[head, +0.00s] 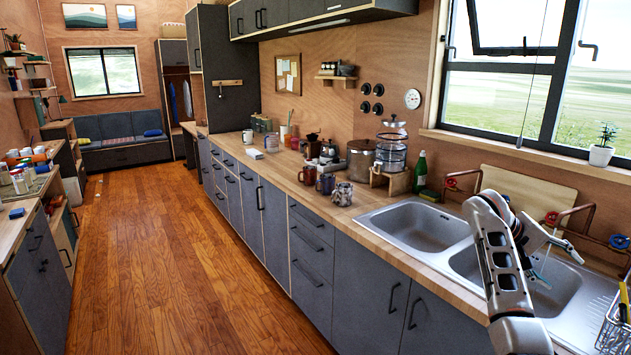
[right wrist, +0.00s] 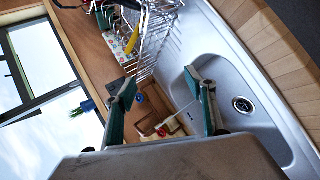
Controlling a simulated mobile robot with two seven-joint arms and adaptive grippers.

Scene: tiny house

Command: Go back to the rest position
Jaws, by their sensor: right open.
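My right gripper (head: 558,264) is over the right basin of the double sink (head: 412,228), with its arm coming up from the lower right of the head view. Its fingers are spread apart with nothing held between them. In the right wrist view the two green-grey fingers (right wrist: 161,82) are open, with the sink basin (right wrist: 240,75) and its drain to their right. My left gripper is not in view.
A wire dish rack (head: 613,325) stands at the sink's right end, close to my right arm. Copper taps (head: 470,183) and a cutting board (head: 525,190) are behind the sink. Mugs (head: 342,194) and a green bottle (head: 420,170) stand left of it.

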